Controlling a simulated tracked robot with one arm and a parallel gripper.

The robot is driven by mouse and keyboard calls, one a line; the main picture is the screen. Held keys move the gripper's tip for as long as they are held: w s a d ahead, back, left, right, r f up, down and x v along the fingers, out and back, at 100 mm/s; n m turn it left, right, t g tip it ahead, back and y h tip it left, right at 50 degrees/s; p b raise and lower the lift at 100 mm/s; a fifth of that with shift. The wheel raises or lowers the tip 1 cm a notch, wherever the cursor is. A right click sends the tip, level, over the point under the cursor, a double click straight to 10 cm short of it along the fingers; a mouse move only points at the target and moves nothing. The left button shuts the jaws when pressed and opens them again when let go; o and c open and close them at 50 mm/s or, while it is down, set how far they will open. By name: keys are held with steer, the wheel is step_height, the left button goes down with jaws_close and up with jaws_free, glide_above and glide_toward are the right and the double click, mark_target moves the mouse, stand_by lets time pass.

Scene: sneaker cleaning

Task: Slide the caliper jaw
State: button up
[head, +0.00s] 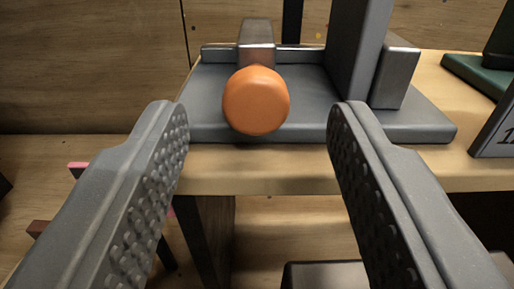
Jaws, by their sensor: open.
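The caliper stands on a grey base plate (420,127) on a light wooden table. An orange round knob (256,100) faces me, in front of a metal sliding block (257,40) on a rail at the back left. A tall grey jaw (355,45) stands upright on the right of the plate, with a shorter metal block (395,75) beside it. My gripper (258,108) is open and empty. Its two textured fingers point toward the table, one on each side of the knob, with clear gaps to it. The knob hides part of the sliding block.
The wooden table edge (300,180) runs across below the plate. A dark green object (480,75) and a grey sign-like panel (496,130) stand at the right. A wooden wall (90,60) is behind. A dark leg (205,235) shows below the table.

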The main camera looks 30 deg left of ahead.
steer(key=b+v, duration=0.1)
steer(key=v, duration=1.1)
steer(key=shift+d+f, duration=0.1)
steer(key=w+d+r+t+h+b, duration=0.1)
steer(key=w+d+r+h+b, duration=0.15)
steer(key=w+r+h, duration=0.4)
step_height(320, 180, up, 18)
steer(key=d+m+t+h+b, duration=0.1)
steer(key=m+h, duration=0.1)
steer(key=h, duration=0.2)
steer(key=s+a+r+m+g+y+b, duration=0.1)
steer(key=s+a+r+m+g+b, duration=0.1)
steer(key=s+a+r, duration=1.1)
steer(key=s+r+m+b, duration=0.1)
steer(key=s+m, duration=0.1)
steer(key=s, duration=0.2)
steer(key=shift+a, duration=0.25)
